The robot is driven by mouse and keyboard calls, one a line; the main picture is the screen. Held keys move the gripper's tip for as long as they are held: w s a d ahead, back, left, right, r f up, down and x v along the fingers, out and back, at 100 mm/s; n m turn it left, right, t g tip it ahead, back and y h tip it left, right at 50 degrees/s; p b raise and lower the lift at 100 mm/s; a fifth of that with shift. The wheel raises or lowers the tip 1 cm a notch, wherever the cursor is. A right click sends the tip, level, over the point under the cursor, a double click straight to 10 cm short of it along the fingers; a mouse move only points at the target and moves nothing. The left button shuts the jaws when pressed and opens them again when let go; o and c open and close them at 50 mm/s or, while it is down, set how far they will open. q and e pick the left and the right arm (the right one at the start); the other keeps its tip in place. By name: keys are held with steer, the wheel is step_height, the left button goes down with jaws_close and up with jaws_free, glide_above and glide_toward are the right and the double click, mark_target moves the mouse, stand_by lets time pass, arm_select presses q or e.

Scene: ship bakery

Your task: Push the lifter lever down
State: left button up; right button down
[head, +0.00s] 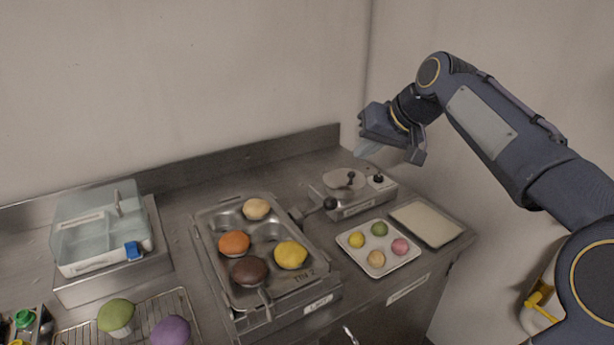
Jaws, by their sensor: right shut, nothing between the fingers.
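The lifter (318,303), with a label on its front, stands in the middle of the counter under a muffin tin (262,232). Its lever (318,207) sticks out to the right from the lifter's right side and ends in a black ball knob (330,203). I cannot tell its exact tilt. My right gripper (368,149) is shut and empty, in the air above and to the right of the knob, well apart from it. My left gripper is not in view.
The tin holds brown, orange, yellow and pale buns. Right of it are a small appliance (355,208) with its own black knobs, a tray of small coloured buns (350,250) and a pale flat tray (428,222). A clear-lidded box (78,245) and wire rack (183,300) are left.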

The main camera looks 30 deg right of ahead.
steer(key=shift+w+a+r, duration=0.1)
steer(key=shift+w+r, duration=0.05)
steer(key=shift+w, duration=0.1)
steer(key=w+a+f, duration=0.3)
steer(key=f, duration=0.7)
steer(key=shift+w+f, duration=0.3)
steer(key=shift+w, duration=0.1)
steer(key=shift+a, duration=0.1)
